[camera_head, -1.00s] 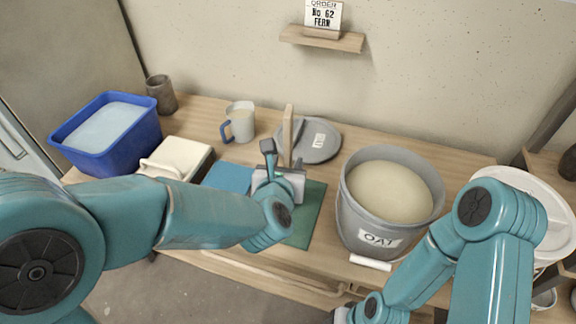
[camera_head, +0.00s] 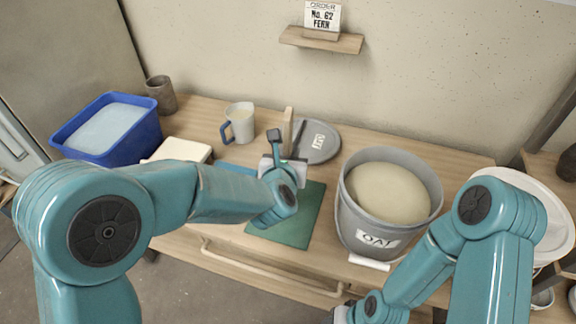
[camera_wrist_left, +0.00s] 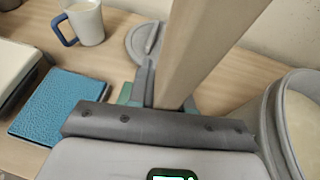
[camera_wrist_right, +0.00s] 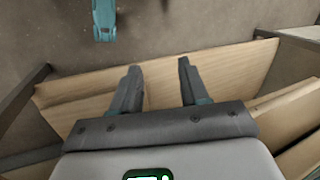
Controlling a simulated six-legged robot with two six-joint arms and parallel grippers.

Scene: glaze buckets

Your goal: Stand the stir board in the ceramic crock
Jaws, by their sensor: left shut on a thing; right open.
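The stir board (camera_head: 288,127) is a flat strip of pale wood, upright in my left gripper (camera_head: 283,160). In the left wrist view the gripper's fingers (camera_wrist_left: 168,90) are shut on the board (camera_wrist_left: 208,40), which rises past the top edge. Its lower end is hidden. The likely ceramic crock is the small brown-grey cylinder (camera_head: 161,95) at the back left of the bench, beyond the blue tub; the board is well to its right. My right gripper (camera_wrist_right: 157,82) is open and empty in the right wrist view, low at the bench's front.
A white mug with a blue handle (camera_head: 239,122) stands between crock and board. A blue tub (camera_head: 142,133) is in front of the crock. A grey lid (camera_head: 325,145) lies behind the gripper. The OAT bucket (camera_head: 352,222) is to the right. A green mat (camera_head: 298,228) lies below.

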